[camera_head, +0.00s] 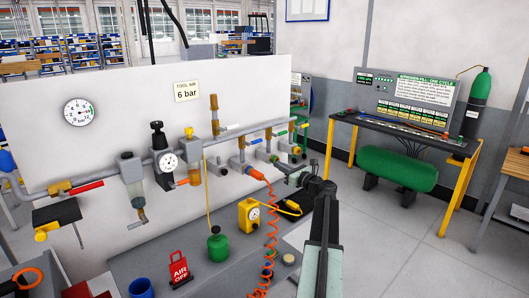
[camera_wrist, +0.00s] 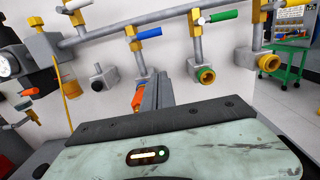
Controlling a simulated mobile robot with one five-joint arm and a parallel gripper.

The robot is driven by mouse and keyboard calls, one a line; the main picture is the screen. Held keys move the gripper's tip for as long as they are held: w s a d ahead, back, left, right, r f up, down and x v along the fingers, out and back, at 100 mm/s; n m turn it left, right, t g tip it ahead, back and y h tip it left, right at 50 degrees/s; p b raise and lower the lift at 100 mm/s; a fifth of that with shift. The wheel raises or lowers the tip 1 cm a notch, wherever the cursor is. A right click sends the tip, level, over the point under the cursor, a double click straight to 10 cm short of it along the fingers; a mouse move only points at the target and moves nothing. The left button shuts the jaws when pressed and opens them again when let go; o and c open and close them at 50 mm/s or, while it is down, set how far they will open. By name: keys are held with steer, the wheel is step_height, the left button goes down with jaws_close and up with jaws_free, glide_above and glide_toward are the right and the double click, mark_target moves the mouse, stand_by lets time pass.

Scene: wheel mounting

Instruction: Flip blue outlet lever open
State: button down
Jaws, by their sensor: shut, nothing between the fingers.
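The blue outlet lever (camera_head: 257,141) sits on a brass valve below the wall pipe, and it also shows in the wrist view (camera_wrist: 149,33). Its handle points sideways to the right, crosswise to the downward drop pipe. My gripper (camera_head: 297,176) is shut and empty. In the wrist view its fingertips (camera_wrist: 160,78) point at the wall below the blue lever, apart from it. The fingers partly hide the outlet under this valve and an orange hose fitting (camera_wrist: 137,98).
A green lever (camera_wrist: 222,15) sits on the valve to the right, with a brass outlet (camera_wrist: 206,75) below. An orange coiled hose (camera_head: 271,230) hangs left of my arm. A yellow gauge box (camera_head: 250,213) and a green bottle (camera_head: 218,244) stand on the bench.

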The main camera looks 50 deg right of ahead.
steer(key=w+r+p, duration=0.4)
steer(key=w, duration=0.6)
steer(key=shift+w+d+r, duration=0.2)
steer(key=shift+w+d, duration=0.15)
steer(key=shift+w, duration=0.05)
